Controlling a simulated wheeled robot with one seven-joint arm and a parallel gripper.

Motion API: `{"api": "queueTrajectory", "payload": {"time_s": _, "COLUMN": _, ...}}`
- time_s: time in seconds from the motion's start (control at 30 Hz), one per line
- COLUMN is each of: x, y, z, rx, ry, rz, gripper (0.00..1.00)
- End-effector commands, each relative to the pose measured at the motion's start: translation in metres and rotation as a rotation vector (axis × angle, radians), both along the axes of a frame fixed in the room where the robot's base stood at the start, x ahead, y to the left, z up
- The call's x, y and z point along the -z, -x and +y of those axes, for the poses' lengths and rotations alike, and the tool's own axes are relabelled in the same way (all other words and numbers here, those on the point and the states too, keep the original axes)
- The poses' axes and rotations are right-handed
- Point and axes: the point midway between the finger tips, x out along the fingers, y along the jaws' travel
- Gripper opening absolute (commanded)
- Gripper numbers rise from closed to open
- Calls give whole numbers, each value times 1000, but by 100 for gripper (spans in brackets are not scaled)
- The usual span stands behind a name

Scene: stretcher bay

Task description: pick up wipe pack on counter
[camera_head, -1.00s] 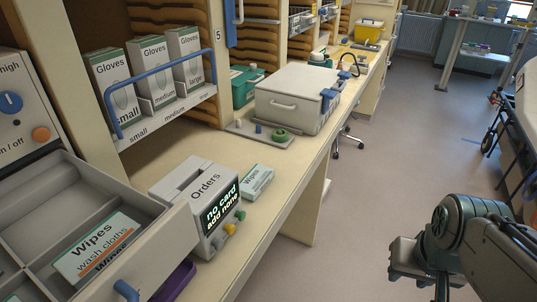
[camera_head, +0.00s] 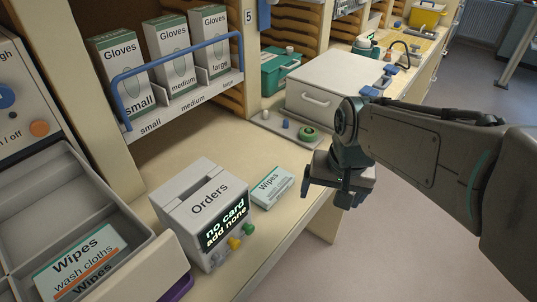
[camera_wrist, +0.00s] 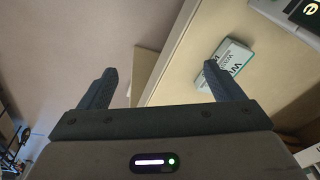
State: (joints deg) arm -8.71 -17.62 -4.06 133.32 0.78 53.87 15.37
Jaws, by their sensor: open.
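The wipe pack (camera_head: 272,187) is a small white and green box lettered "Wipes". It lies on the counter (camera_head: 285,225) just right of the grey Orders box, near the counter's front edge. My gripper (camera_head: 338,197) is right of the pack, above the counter's edge, with its fingers pointing down. In the wrist view my gripper (camera_wrist: 155,80) is open, with nothing between its fingers.
The Orders box (camera_head: 203,205) stands close left of the pack. An open drawer (camera_head: 160,270) at the left holds a larger Wipes wash cloths box (camera_head: 82,262). A white lidded case (camera_head: 325,85) and a small tray with a green ring (camera_head: 309,133) stand behind. Glove boxes fill a shelf.

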Motion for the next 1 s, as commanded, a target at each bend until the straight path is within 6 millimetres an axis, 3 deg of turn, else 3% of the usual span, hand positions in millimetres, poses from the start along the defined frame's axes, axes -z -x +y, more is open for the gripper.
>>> {"api": "queueTrajectory", "payload": {"time_s": 0.2, "x": -22, "y": -56, "z": 41, "rx": 151, "ry": -34, "rz": 91, "gripper": 87}}
{"api": "queueTrajectory", "payload": {"time_s": 0.5, "x": -26, "y": -116, "z": 98, "rx": 370, "ry": -15, "rz": 170, "gripper": 87}}
{"api": "queueTrajectory", "payload": {"time_s": 0.77, "x": -21, "y": -134, "z": 121, "rx": 457, "ry": 5, "rz": 187, "gripper": 87}}
{"api": "queueTrajectory", "payload": {"time_s": 1.0, "x": 17, "y": -134, "z": 122, "rx": 462, "ry": 9, "rz": 190, "gripper": 87}}
